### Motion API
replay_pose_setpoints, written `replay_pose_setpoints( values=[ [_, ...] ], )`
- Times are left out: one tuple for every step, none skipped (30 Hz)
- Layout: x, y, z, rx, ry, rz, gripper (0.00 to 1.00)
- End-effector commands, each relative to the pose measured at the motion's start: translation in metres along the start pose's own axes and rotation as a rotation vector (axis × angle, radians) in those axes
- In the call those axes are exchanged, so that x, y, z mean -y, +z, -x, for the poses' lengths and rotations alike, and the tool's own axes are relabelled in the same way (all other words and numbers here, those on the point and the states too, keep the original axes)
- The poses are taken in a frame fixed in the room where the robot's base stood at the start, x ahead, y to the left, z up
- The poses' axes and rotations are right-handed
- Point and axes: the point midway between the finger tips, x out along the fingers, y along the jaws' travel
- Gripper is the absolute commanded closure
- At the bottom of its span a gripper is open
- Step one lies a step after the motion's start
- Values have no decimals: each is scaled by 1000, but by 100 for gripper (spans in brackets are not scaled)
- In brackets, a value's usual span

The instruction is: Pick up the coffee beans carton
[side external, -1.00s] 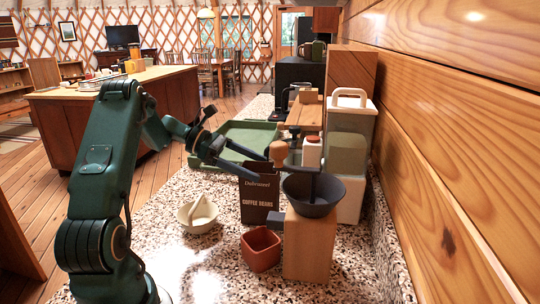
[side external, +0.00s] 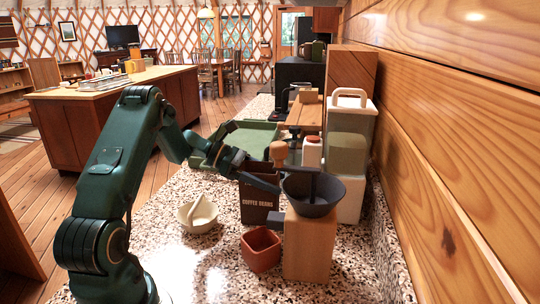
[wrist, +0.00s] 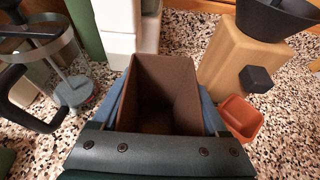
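The coffee beans carton (side external: 259,207) is a dark brown, open-topped box standing upright on the speckled counter, its front lettering partly covered by my gripper. My gripper (side external: 258,174) is lowered at the carton's upper part, one dark finger crossing its front face. In the wrist view the carton (wrist: 162,82) shows its open top and hollow inside. My gripper (wrist: 165,105) is open around it there, with a bluish finger along its left and right sides. Whether the fingers touch the carton is hard to see.
A grinder with a dark bowl (side external: 312,190) and wooden body stands close on the right. A terracotta cup (side external: 261,249) sits in front, a cream bowl (side external: 198,216) to the left. Behind are a green tray (side external: 248,133), canisters (side external: 346,155) and, in the wrist view, a glass press (wrist: 60,65).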

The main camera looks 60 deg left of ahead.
Motion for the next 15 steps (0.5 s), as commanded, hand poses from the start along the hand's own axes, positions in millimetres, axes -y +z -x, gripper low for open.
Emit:
replay_pose_setpoints(
  values=[
    [0,0,0,0,0,1,57],
    [0,0,0,0,0,1,69],
    [0,0,0,0,0,1,84],
    [0,0,0,0,0,1,96],
    [0,0,0,1,0,0,100],
    [0,0,0,1,0,0,100],
    [0,0,0,1,0,0,100],
    [0,0,0,1,0,0,100],
    [0,0,0,1,0,0,100],
    [0,1,0,1,0,0,100],
    [0,1,1,1,0,-1,100],
    [0,2,1,1,0,-2,100],
    [0,4,2,2,1,-3,100],
    [0,7,3,2,1,-4,100],
    [-1,12,5,2,1,-4,100]
  ],
)
